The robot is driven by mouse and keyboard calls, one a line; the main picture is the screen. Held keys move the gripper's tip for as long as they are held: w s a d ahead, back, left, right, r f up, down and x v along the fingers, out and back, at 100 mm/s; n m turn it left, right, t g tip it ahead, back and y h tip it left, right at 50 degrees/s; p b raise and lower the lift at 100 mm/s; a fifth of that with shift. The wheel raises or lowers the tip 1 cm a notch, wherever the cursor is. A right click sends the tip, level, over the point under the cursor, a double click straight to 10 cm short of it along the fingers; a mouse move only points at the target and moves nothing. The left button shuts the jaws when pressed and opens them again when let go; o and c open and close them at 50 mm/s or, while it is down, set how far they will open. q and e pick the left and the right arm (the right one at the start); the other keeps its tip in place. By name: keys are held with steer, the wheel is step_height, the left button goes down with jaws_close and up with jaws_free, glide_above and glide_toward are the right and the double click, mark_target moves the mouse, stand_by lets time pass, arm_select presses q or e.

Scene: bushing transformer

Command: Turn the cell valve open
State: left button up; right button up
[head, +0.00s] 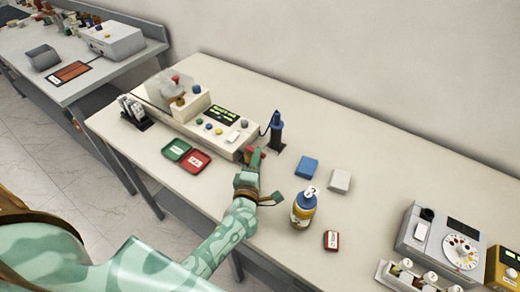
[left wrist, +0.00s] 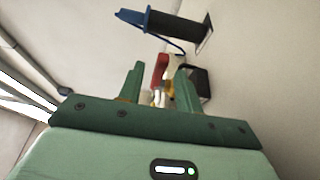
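The cell valve shows as a red handle (left wrist: 160,70) above yellow and whitish fittings in the left wrist view. In the head view the red handle (head: 249,151) is at the right end of the cream instrument (head: 205,110), partly hidden by my gripper. My left gripper (head: 253,163) is right at this end, pointing toward the handle. My right gripper is not in view.
A blue-handled tool stands in a dark holder (head: 275,133) just beyond the gripper. Green (head: 176,149) and red (head: 195,161) trays lie left. A blue-capped bottle (head: 303,208), blue box (head: 307,167) and white box (head: 340,180) stand right. The table's middle right is mostly clear.

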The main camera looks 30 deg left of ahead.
arm_select(q)
steer(key=x, duration=0.5)
steer(key=shift+w+b, duration=0.1)
steer(key=shift+b, duration=0.2)
jaws_close()
